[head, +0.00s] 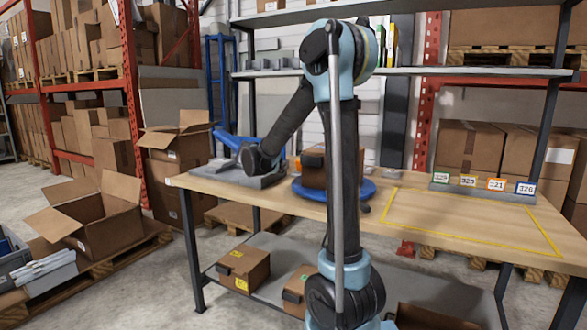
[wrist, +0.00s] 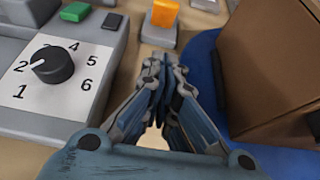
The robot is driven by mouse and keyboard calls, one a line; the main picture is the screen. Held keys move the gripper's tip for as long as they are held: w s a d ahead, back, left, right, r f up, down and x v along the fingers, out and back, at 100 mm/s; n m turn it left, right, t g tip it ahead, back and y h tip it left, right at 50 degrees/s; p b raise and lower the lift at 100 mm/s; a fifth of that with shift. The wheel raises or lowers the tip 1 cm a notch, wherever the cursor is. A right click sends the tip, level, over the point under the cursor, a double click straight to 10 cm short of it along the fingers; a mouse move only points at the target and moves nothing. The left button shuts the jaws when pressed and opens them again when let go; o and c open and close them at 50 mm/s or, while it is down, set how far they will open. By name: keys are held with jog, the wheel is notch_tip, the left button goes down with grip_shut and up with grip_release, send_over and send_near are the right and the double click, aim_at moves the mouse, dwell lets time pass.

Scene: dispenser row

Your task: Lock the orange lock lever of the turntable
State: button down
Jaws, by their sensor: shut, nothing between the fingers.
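The orange lock lever (wrist: 165,12) shows at the top of the wrist view, standing up from a small grey base (wrist: 158,36). The blue turntable (wrist: 205,75) is to the right of it and carries a brown cardboard box (wrist: 275,65). My gripper (wrist: 160,68) is shut and empty. Its fingertips appear just below the lever's base in the wrist view; I cannot tell whether they touch it.
A grey panel with a black dial (wrist: 52,64), numbered 1 to 6, is left of my gripper. It has a green button (wrist: 75,11). On the table's right are a yellow taped rectangle (head: 393,218) and a grey strip with number cards (head: 497,184). A shelf stands behind.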

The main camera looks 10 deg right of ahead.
jog(key=shift+w, duration=0.25)
send_near(300, 169)
notch_tip(300, 169, down, 3)
jog(key=shift+f, duration=0.1)
jog(key=shift+w+d+r, duration=0.25)
jog(key=shift+w+d, duration=0.2)
jog(key=shift+w, duration=0.15)
jog(key=shift+w+d+r, duration=0.25)
jog(key=shift+w+d, duration=0.25)
jog(key=shift+w, duration=0.1)
jog(key=shift+w+d+r, duration=0.2)
jog(key=shift+w+d, duration=0.05)
jog(key=shift+w, duration=0.15)
jog(key=shift+a+r, duration=0.1)
jog(key=shift+a, duration=0.05)
